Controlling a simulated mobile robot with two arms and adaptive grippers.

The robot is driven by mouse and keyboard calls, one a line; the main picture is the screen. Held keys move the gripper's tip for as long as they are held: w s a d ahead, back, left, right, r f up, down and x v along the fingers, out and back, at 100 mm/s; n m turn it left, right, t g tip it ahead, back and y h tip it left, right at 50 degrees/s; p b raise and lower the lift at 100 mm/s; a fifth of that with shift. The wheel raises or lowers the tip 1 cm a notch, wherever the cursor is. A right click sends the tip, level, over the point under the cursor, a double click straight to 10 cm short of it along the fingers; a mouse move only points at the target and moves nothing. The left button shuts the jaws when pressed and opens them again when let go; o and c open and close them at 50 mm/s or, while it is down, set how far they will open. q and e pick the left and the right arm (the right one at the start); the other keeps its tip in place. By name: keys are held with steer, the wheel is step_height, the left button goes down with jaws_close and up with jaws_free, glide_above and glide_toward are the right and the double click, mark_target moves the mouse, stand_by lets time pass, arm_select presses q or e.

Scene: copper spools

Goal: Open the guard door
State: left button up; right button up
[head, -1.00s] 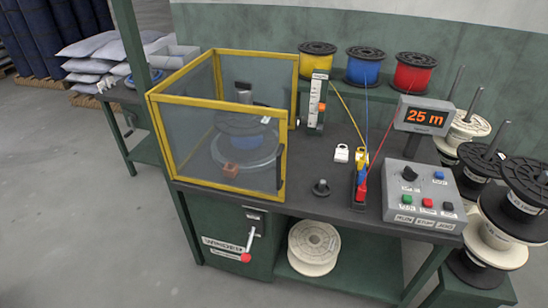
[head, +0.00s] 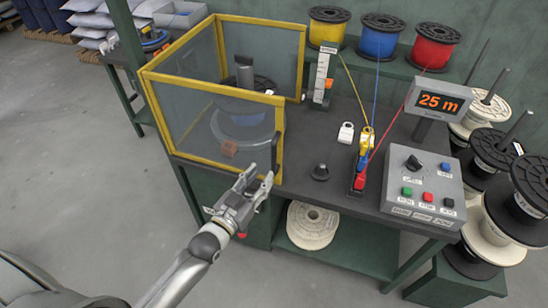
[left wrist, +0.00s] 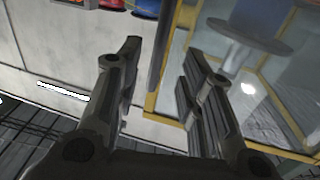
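The guard door (head: 215,120) is a clear panel in a yellow frame on the front of the winder guard; it looks closed. Its dark upright handle (head: 276,152) is near the door's right edge, partly hidden by my fingers. My left gripper (head: 260,180) is open in front of the door's lower right corner, with its fingertips close to the handle. In the left wrist view, the two fingers (left wrist: 163,80) are apart, with the dark handle bar (left wrist: 160,48) seen between and beyond their tips. I cannot tell whether they touch it. My right gripper is not in view.
Inside the guard are a spool (head: 240,125) and a small brown block (head: 229,147). To the right stand a control box (head: 425,185), a 25 m display (head: 437,102) and colored wires. Several spools stand at the far right.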

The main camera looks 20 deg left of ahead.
mark_target(272, 163)
arm_select(q)
steer(key=x, duration=0.8)
steer(key=shift+f+p, duration=0.1)
steer(key=shift+p, duration=0.3)
jaws_close()
